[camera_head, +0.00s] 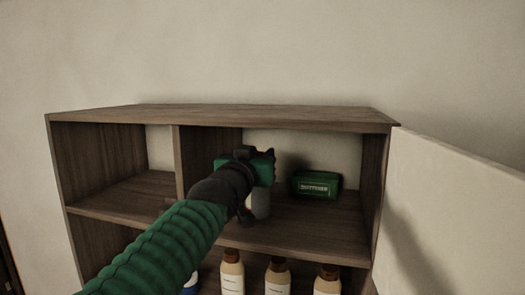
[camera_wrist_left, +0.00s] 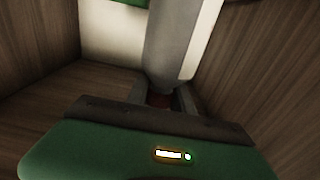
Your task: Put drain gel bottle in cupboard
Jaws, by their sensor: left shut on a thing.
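The wooden cupboard (camera_head: 265,115) stands open in the head view, with upper and lower compartments. My left gripper (camera_head: 258,180) reaches into the upper right compartment. It is shut on a grey bottle with a pale label, taken to be the drain gel bottle (camera_head: 261,203), which hangs below the gripper in the head view. In the left wrist view the fingers (camera_wrist_left: 160,97) close around the dark red end of the bottle (camera_wrist_left: 168,45). My gripper and arm hide part of the bottle, and whether its base touches the shelf cannot be told. My right gripper is out of view.
A green box (camera_head: 316,185) sits at the right of the same compartment. A vertical divider (camera_head: 192,155) stands left of my gripper. Several brown-capped bottles (camera_head: 277,278) stand on the lower shelf. A pale door panel (camera_head: 455,215) stands open at right. The upper left compartment looks empty.

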